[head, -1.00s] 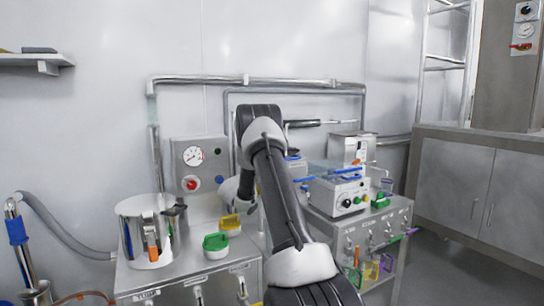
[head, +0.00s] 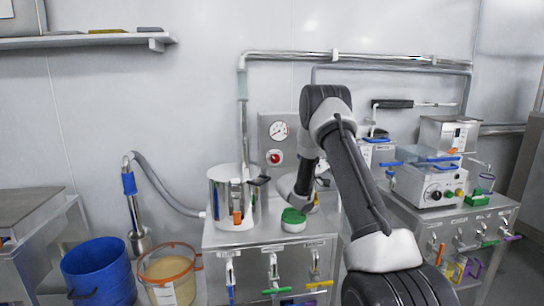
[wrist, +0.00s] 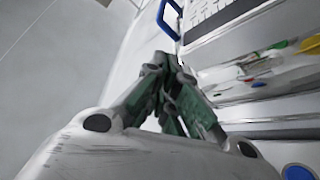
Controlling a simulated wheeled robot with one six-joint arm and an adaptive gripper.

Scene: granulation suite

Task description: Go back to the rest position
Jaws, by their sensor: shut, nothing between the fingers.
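My gripper (wrist: 164,65) shows in the wrist view with its dark green-grey fingers drawn together at the tips. It is shut and empty. In the head view my arm rises from the lower right, bends at the top and comes down in front of the left bench; the gripper itself cannot be made out there.
A steel pot (head: 232,197) stands on the left bench. A blue bucket (head: 97,275) and an amber-rimmed bucket (head: 170,272) stand left of it. A bench instrument (head: 428,186) sits right. In the wrist view a blue handle (wrist: 170,18) is beyond the fingers.

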